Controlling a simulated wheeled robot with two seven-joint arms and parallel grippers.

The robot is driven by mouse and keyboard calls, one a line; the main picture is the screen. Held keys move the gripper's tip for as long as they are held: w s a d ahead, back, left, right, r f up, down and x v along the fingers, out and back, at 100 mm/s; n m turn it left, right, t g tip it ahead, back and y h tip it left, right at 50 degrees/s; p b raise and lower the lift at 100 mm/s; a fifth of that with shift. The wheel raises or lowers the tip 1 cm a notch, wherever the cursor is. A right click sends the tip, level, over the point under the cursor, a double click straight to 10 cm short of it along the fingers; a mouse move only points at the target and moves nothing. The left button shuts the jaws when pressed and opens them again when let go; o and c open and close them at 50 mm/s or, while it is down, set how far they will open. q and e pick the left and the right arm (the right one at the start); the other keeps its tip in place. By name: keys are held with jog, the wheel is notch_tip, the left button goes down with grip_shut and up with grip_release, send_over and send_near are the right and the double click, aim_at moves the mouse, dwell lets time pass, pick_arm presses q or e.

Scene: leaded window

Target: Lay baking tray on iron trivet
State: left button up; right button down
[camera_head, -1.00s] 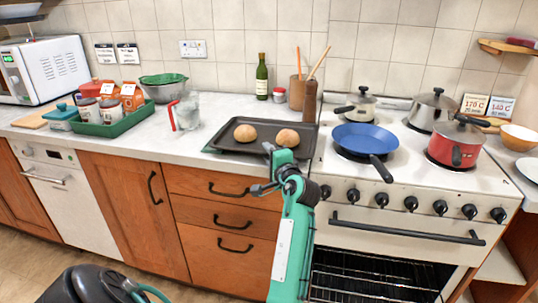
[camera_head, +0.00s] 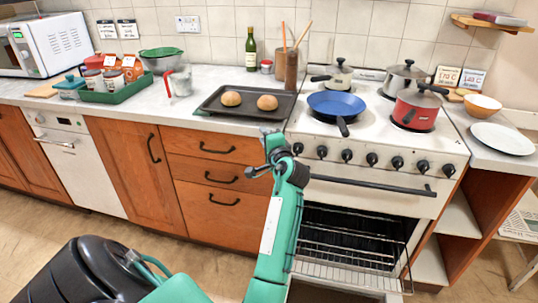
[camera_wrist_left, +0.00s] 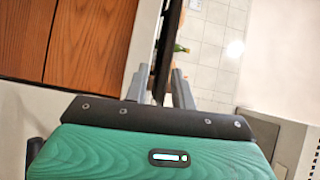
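The baking tray (camera_head: 225,111) is dark and flat, with two round buns on it. It lies level on the worktop left of the stove in the head view. I cannot make out an iron trivet; anything under the tray is hidden. My left gripper (camera_head: 269,135) is just in front of the tray's front edge, over the worktop's edge. In the left wrist view its fingers (camera_wrist_left: 160,88) look apart, with the dark edge of the tray (camera_wrist_left: 164,48) showing ahead between them. Nothing is clearly held. My right gripper is not in view.
The stove (camera_head: 380,141) stands right of the tray, with a blue pan (camera_head: 336,104), a red pot (camera_head: 416,108) and other pots. Its oven is open below. A green tray (camera_head: 117,94) and a measuring jug (camera_head: 179,81) stand to the left. A bottle (camera_head: 251,52) stands behind.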

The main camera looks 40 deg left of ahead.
pick_arm(q)
jog(key=s+d+f+h, duration=0.35)
jog(key=d+f, duration=0.25)
jog(key=f, duration=0.4)
jog(key=s+d+f+n+h, duration=0.1)
jog(key=s+d+f+h, duration=0.3)
jog(key=f, duration=0.5)
jog(key=s+d+f+h, duration=0.2)
jog(key=s+d+f, duration=0.2)
jog(key=d+f, duration=0.45)
jog(key=s+d+f+g+h, duration=0.1)
jog(key=s+d+f+h, duration=0.1)
jog(key=s+d+f, duration=0.2)
jog(key=s+d+f+n+g+h, duration=0.1)
jog(key=s+d+f, duration=0.4)
jog(key=s, duration=0.5)
jog(key=s+d+f+n+g+h, duration=0.1)
jog(key=s+d+f+g+h, duration=0.2)
jog(key=s+d+f, duration=0.1)
jog(key=s+f, duration=0.1)
jog(key=s, duration=0.1)
jog(key=shift+s+d+h, duration=0.3)
jog(key=shift+s+h, duration=0.05)
jog(key=shift+s, duration=0.05)
